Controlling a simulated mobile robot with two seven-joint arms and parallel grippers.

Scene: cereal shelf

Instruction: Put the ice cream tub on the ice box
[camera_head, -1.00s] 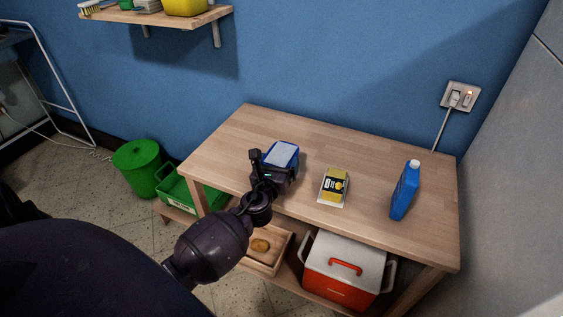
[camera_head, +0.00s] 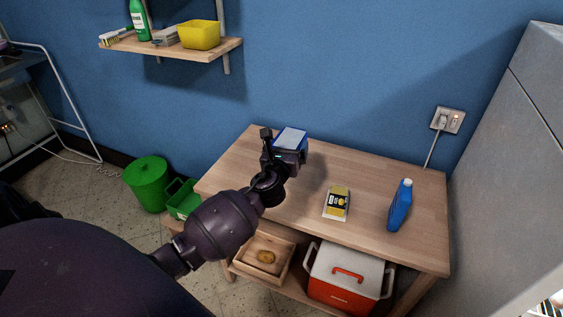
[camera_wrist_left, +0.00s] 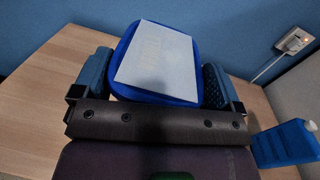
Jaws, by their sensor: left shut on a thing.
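The ice cream tub looks like a blue tub with a pale lid (camera_head: 291,138). My left gripper (camera_head: 285,152) is shut on it, near the back left of the wooden table. In the left wrist view the tub (camera_wrist_left: 158,58) sits between the two blue finger pads of the gripper (camera_wrist_left: 156,80). I cannot tell how far it is above the tabletop. The ice box (camera_head: 347,264) is a red cooler with a white lid and red handle. It stands under the tabletop, on the low shelf. My right gripper is not in view.
A wooden tray (camera_head: 262,250) is beside the ice box. A green bin (camera_head: 148,184) and green crate (camera_head: 183,200) are at left. A wall shelf (camera_head: 170,47) hangs above.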

